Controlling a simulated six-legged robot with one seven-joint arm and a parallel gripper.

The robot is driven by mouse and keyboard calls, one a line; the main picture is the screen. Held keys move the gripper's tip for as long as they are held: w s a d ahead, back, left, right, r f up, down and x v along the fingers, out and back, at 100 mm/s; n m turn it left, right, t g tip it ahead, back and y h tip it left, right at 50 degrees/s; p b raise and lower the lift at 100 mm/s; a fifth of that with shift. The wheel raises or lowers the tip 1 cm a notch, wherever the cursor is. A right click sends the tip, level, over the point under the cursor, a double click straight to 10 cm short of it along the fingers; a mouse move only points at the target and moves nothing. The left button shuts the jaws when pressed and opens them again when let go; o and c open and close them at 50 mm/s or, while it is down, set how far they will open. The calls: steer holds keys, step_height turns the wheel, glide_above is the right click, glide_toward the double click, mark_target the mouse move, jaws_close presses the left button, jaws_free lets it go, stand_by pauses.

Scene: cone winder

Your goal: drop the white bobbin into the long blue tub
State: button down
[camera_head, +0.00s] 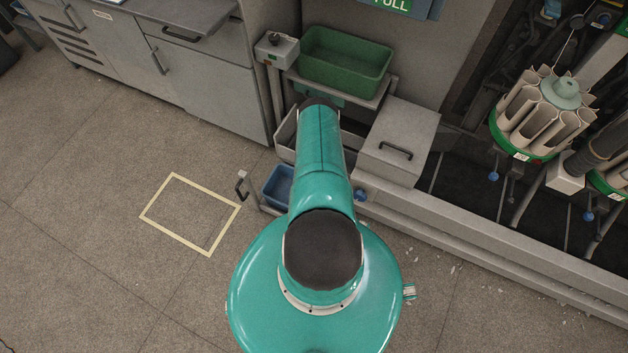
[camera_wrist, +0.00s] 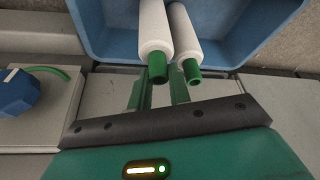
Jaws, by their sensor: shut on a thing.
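In the wrist view my gripper (camera_wrist: 159,78) is shut on a white bobbin (camera_wrist: 154,25) with a green end, which lies between the two green fingers. A second white bobbin (camera_wrist: 185,32) with a green end lies close beside it on the right, and I cannot tell if they touch. Both are seen over the inside of the blue tub (camera_wrist: 88,30). In the head view the blue tub (camera_head: 277,186) is low beside the grey stand, partly hidden by my arm. My gripper and the bobbins are hidden there.
A green bin (camera_head: 343,62) stands on the rack above a grey tray (camera_head: 287,135). A grey box with a handle (camera_head: 400,140) is right of my arm. The winder (camera_head: 545,115) is at the right. Floor at left is clear around a yellow outline (camera_head: 190,212). A blue knob (camera_wrist: 14,92) is left of my gripper.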

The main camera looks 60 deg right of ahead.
steer(key=shift+f, duration=0.4)
steer(key=c, duration=0.8)
jaws_free()
steer(key=shift+r, duration=0.1)
steer(key=shift+r, duration=0.2)
steer(key=v, duration=1.2)
steer(key=shift+r, duration=0.35)
